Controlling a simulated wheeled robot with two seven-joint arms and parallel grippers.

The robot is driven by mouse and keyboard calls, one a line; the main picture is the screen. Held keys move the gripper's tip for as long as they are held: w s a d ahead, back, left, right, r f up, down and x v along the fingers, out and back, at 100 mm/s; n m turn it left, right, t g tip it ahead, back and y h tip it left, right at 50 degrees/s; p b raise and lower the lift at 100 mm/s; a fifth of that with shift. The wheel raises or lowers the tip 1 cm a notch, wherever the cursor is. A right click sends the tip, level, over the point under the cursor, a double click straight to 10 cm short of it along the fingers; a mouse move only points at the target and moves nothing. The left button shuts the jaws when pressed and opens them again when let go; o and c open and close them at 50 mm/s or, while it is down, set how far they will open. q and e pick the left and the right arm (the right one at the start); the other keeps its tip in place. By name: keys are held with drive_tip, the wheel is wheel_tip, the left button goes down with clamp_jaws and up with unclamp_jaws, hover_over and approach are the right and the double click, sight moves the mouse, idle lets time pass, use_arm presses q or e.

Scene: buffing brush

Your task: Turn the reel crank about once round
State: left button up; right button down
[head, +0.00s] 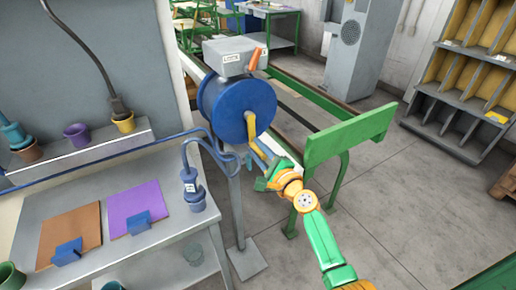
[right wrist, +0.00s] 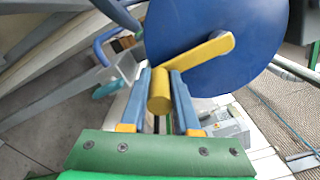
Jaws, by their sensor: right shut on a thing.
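The blue reel (head: 246,104) stands on a grey post, under a grey box with an orange lever. Its yellow crank (head: 251,127) hangs down from the reel's face, with the handle at the lower end. In the right wrist view the crank arm (right wrist: 208,52) runs from upper right down to the round yellow handle (right wrist: 160,98). My right gripper (head: 264,160) has its blue fingers on either side of this handle and is shut on it. The fingers partly hide the handle in the head view. My left gripper is not in view.
A grey workbench (head: 160,262) with a brown board, a purple board (head: 137,203) and several pots stands at left. A green stand (head: 345,140) is close to the right of my right arm. A blue hose (head: 100,160) runs toward the reel. Open floor lies at lower right.

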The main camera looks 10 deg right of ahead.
drive_tip(key=shift+s+f, duration=0.1)
drive_tip(key=shift+f, duration=0.35)
drive_tip(key=c, duration=1)
unclamp_jaws()
drive_tip(key=o, duration=0.3)
drive_tip(key=shift+d+r, duration=0.1)
drive_tip(key=shift+o, duration=0.2)
drive_tip(key=shift+d+r, duration=0.15)
drive_tip(key=shift+d, duration=0.05)
drive_tip(key=shift+s, duration=0.1)
drive_tip(key=p+v, duration=0.1)
drive_tip(key=v, duration=0.6)
